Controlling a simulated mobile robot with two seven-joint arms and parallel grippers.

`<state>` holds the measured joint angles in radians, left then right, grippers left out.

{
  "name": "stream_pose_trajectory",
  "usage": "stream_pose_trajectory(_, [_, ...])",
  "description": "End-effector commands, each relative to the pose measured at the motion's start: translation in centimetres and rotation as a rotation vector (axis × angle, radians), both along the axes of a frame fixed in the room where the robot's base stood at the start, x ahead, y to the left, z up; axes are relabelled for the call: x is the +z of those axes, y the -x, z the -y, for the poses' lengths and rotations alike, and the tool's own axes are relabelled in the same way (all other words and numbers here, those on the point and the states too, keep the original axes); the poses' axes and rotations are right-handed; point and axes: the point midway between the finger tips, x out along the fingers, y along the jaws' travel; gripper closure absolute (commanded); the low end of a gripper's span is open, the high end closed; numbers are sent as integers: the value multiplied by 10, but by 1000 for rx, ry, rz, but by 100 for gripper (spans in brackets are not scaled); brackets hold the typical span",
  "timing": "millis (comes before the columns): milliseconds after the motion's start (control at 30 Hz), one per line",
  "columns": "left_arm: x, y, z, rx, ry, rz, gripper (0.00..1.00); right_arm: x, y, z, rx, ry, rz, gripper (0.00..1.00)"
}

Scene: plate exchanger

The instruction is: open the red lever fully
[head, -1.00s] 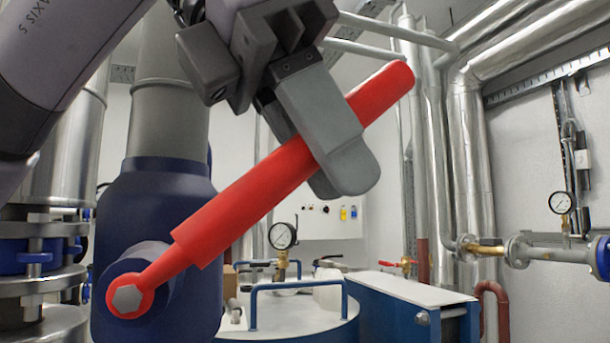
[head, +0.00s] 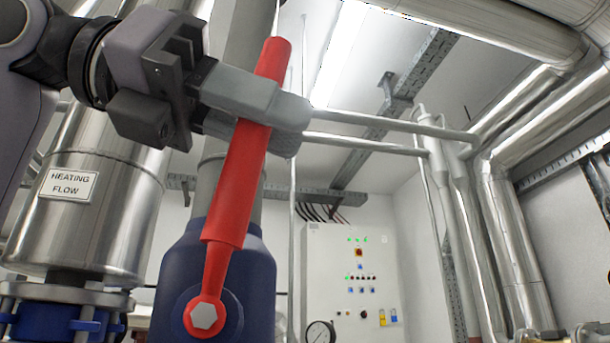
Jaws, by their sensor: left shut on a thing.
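The red lever (head: 235,190) is in the middle left of the head view. Its lower end is bolted by a hex nut (head: 204,316) to a dark blue valve body (head: 255,268). The lever points up and leans slightly right, close to upright. My left gripper (head: 272,118) comes in from the left and is shut on the lever's upper part, with one finger in front of it and the other largely behind it. The lever's tip shows above the fingers. My right gripper is not in view.
A steel pipe with a "HEATING FLOW" label (head: 68,184) stands on the left. A white control panel (head: 348,265) with lights is on the back wall. A pressure gauge (head: 320,332) shows at the bottom edge. Insulated pipes (head: 510,235) run along the right. The space right of the lever looks free.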

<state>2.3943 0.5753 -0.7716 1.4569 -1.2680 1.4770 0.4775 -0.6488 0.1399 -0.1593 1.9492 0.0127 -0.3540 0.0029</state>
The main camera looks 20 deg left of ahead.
Motion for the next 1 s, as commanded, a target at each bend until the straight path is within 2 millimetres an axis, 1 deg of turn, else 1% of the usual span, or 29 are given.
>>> stream_pose_trajectory(33, [-1, 3, -5, 1, 32, 20, 100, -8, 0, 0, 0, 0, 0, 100])
stream_pose_trajectory(200, [2, 8, -13, 1, 89, 59, 100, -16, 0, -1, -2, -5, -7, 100])
stream_pose_trajectory(433, [4, 11, -17, 0, 126, 84, 100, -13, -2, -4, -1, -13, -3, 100])
stream_pose_trajectory(867, [5, 12, -17, -1, 130, 86, 100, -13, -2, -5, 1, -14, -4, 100])
stream_pose_trajectory(900, [5, 12, -17, -1, 130, 86, 64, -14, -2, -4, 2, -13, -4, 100])
stream_pose_trajectory(933, [5, 11, -17, -1, 129, 86, 56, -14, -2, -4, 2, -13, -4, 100])
stream_pose_trajectory(1000, [4, 11, -17, -1, 127, 85, 56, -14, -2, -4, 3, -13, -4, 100])
